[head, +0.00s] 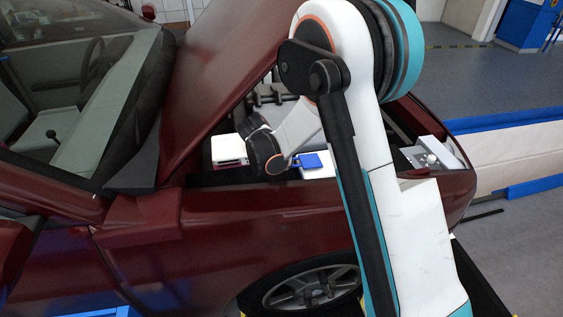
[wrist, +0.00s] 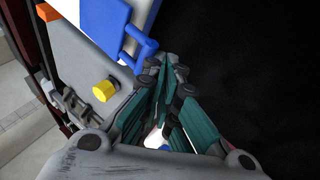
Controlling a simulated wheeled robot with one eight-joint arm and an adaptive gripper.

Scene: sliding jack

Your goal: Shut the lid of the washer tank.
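The washer tank (head: 322,171) is white and sits in the engine bay, partly hidden by my arm. Its blue lid (head: 308,160) shows at its left part in the head view; I cannot tell its exact tilt. In the wrist view the blue lid (wrist: 103,20) is at the top left, with a blue loop handle (wrist: 141,47) on its near edge. My gripper (wrist: 169,78) has its fingertips together just beside and below the handle in the picture. Nothing shows between the tips. Whether they touch the handle is unclear. In the head view my fingers are hidden.
A yellow cap (wrist: 104,91) sits on a grey part left of my fingers. The raised red hood (head: 215,65) stands left of my arm. The red fender (head: 240,225) borders the bay in front. A white box (head: 229,149) lies left of my wrist. The right of the wrist view is dark.

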